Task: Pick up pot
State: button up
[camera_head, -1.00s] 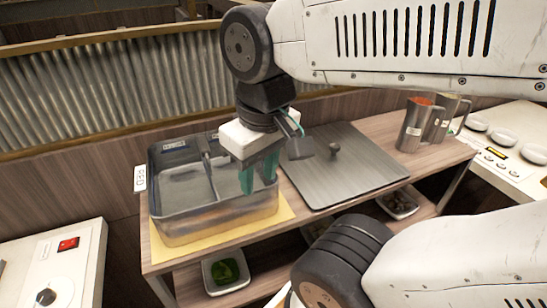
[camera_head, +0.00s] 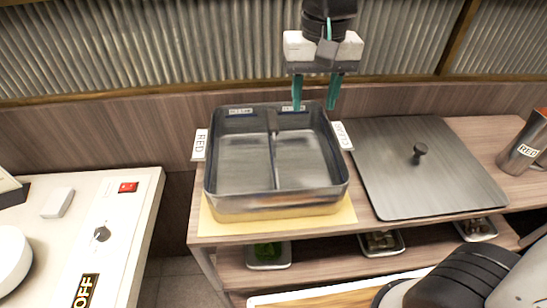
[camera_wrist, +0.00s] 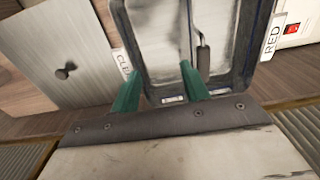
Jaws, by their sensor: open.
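The pot (camera_head: 285,206) is a square metal pan with a lengthwise divider making two wells, sitting on a yellow mat (camera_head: 222,229) on the wooden counter. My gripper (camera_head: 316,106) hangs with its green fingers pointing down at the pot's back rim, right of the divider. The fingers are apart with nothing between them. In the wrist view my gripper (camera_wrist: 160,70) shows its two fingers spread over the pot's rim, with the pot (camera_wrist: 235,62) beyond. A thin handle lies along the divider. Whether the fingers touch the rim cannot be told.
A flat metal lid (camera_head: 385,180) with a knob lies to the right. A RED sign (camera_head: 200,145) and a CLEAR sign (camera_head: 342,136) flank the pot. A pitcher (camera_head: 522,146) stands far right. A corrugated wall (camera_head: 150,55) rises behind. A white unit (camera_head: 130,230) stands left.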

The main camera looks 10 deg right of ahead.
send_over(272, 118)
jog(key=s, duration=0.1)
jog(key=shift+d+f, duration=0.1)
jog(key=shift+f, duration=0.85)
jog(key=shift+a+f, duration=0.2)
jog(key=shift+f, duration=0.1)
jog(key=f, duration=0.5)
jog(key=w+f, duration=0.1)
jog(key=f, duration=0.1)
jog(key=shift+d+f, duration=0.1)
jog(key=shift+f, duration=0.05)
grip_shut()
